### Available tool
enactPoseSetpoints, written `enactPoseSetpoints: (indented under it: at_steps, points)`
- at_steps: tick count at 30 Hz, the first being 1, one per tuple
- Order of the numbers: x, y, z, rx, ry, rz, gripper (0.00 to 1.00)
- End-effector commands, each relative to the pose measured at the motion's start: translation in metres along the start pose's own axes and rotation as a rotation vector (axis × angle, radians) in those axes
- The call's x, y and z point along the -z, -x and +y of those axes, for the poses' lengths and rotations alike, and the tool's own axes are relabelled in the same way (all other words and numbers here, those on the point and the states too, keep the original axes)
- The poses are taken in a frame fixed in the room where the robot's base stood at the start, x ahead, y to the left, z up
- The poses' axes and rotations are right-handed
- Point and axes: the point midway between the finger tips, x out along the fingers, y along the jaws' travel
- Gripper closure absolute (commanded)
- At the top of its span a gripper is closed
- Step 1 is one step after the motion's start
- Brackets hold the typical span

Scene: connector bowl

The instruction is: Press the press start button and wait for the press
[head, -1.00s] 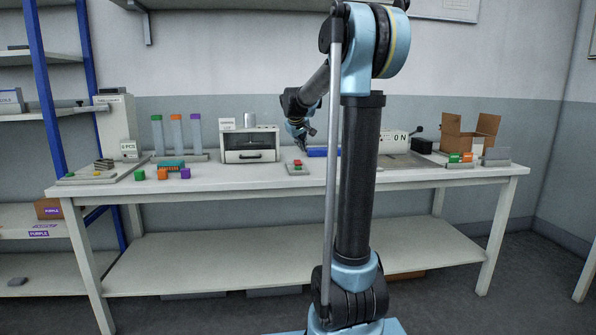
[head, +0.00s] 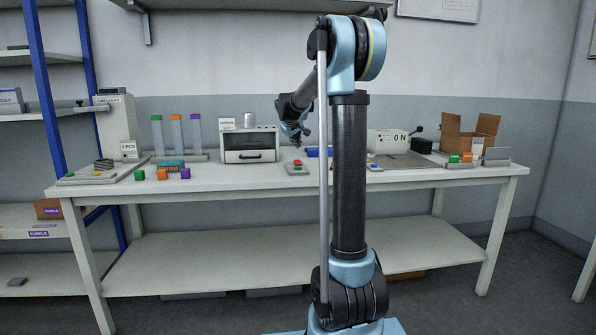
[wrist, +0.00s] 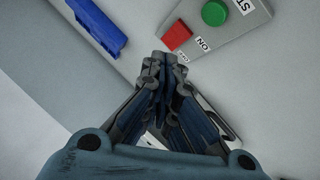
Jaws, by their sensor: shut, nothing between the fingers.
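A small grey button panel (head: 298,172) sits near the front of the table, left of my arm. In the wrist view it shows a round green button (wrist: 214,13) and a red block-shaped button or switch (wrist: 177,36), with partly cut-off lettering. My gripper (head: 297,145) is above and behind the panel in the head view. In the wrist view my gripper's fingers (wrist: 164,62) are together and empty, close to the red part in the picture. The green button lies farther up and right. I see no contact with either button.
A blue bin (wrist: 97,28) lies left of the fingers. A white box-shaped machine with a front window (head: 249,155) stands left of the panel. Several coloured blocks and tubes stand farther left. A cardboard box (head: 468,137) is at the right. The front table strip is mostly clear.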

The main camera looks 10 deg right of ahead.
Motion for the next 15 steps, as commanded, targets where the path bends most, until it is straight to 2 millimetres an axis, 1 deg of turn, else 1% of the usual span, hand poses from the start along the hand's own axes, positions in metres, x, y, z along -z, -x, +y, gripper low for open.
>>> enactPoseSetpoints:
  at_steps: [6,15]
  points:
    - [-0.013,-0.019,-0.013,0.000,0.000,0.000,1.00]
    - [-0.030,-0.041,-0.030,0.000,0.000,0.000,1.00]
